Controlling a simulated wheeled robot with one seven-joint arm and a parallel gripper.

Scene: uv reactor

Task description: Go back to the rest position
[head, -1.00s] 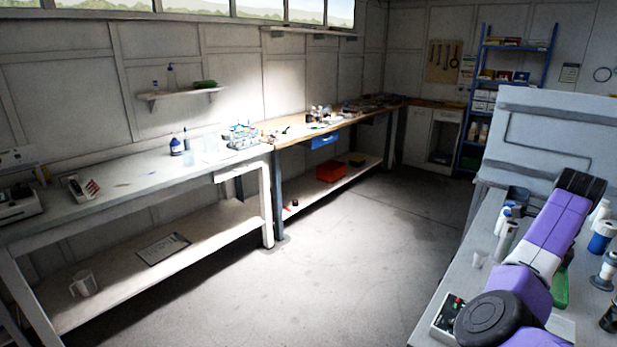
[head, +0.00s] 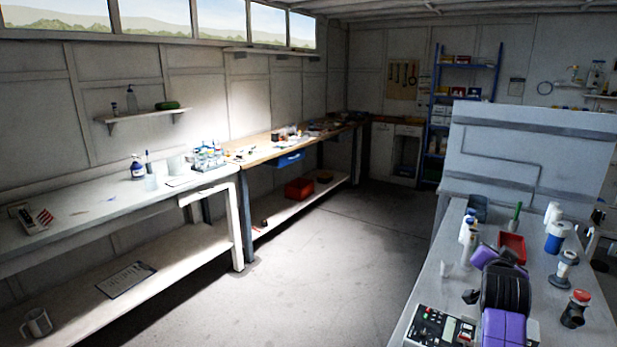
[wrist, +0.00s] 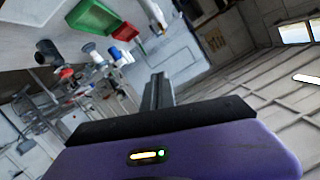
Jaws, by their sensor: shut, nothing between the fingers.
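My gripper (wrist: 158,94) shows in the wrist view, with its dark fingers together and nothing between them. It points away from its purple body and is clear of the things around it. In the head view my purple and black arm is folded over the right bench (head: 592,325), and I cannot make out the fingertips there. The wrist view is strongly tilted and shows a green tray (wrist: 92,16) and a red tray (wrist: 125,31) beyond the gripper.
On the right bench stand a control box (head: 437,328), a red tray (head: 512,246), a blue-banded bottle (head: 557,237) and a black bottle with a red cap (head: 575,309). A long white bench (head: 100,215) runs along the left wall. The floor (head: 330,260) between is clear.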

